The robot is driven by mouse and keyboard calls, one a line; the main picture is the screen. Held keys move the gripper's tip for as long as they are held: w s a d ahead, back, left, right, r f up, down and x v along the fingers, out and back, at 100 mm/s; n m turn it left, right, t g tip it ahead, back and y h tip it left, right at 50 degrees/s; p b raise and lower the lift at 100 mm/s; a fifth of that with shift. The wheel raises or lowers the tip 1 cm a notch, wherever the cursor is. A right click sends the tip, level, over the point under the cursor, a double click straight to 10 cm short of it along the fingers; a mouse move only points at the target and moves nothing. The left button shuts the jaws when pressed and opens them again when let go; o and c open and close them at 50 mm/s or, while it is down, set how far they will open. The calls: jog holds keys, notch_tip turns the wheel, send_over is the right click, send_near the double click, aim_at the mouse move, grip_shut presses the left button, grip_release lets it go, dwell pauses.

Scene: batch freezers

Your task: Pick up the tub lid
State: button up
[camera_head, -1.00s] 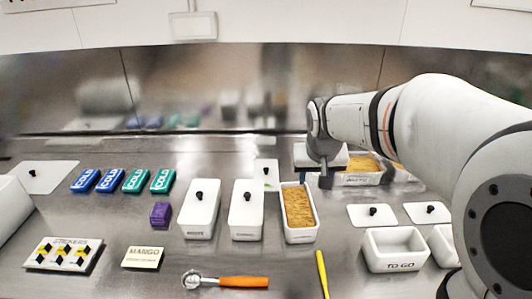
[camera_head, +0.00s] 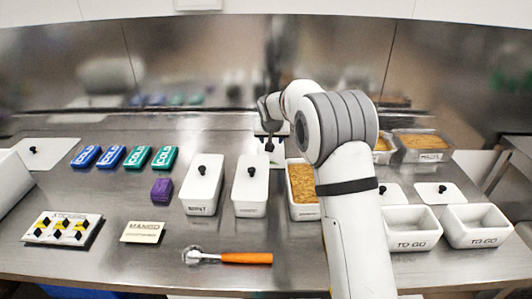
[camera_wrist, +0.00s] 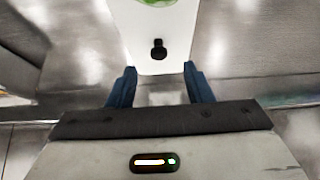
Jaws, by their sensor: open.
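The tub lid (camera_wrist: 165,22) is a flat white plate with a black knob (camera_wrist: 158,48) and a green mark at its far edge in the wrist view. In the head view the lid (camera_head: 276,160) lies on the steel counter behind the open tub (camera_head: 304,190) of golden-brown contents, partly hidden by my gripper. My gripper (camera_wrist: 159,68) is open, its two blue fingers spread either side of the lid's near end, with the knob just beyond the tips. In the head view my gripper (camera_head: 269,138) is over the lid's back part. Nothing is held.
Two lidded white tubs (camera_head: 203,185) (camera_head: 251,186) stand left of the open tub. Blue and teal COLD packs (camera_head: 125,157) lie farther left. An orange-handled scoop (camera_head: 245,257) lies in front. TO-GO tubs (camera_head: 476,226) stand right, beyond my arm.

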jog(key=x, duration=0.5)
jog(key=shift+f+p, duration=0.2)
jog(key=shift+p, duration=0.15)
grip_shut()
